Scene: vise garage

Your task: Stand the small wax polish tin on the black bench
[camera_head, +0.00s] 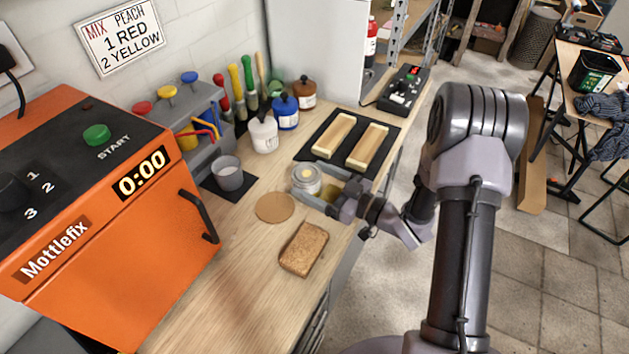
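A small round silvery container with a pale top (306,180) stands on the wooden worktop; it may be the wax polish tin, but no label is readable. My gripper (308,181) reaches in from the right, low over the worktop, with one finger on the far side of this container and one on the near side. I cannot tell whether the fingers touch it. A yellowish patch shows between the fingers behind it. I cannot make out a clearly black bench; a wood-topped table with black legs (570,65) stands at the far right.
A cork disc (275,208) and a bread-like slab (303,249) lie near the gripper. A black mat (317,142) holds two wooden blocks behind it. A grey cup (228,173), paint jars and an orange machine (140,230) stand left.

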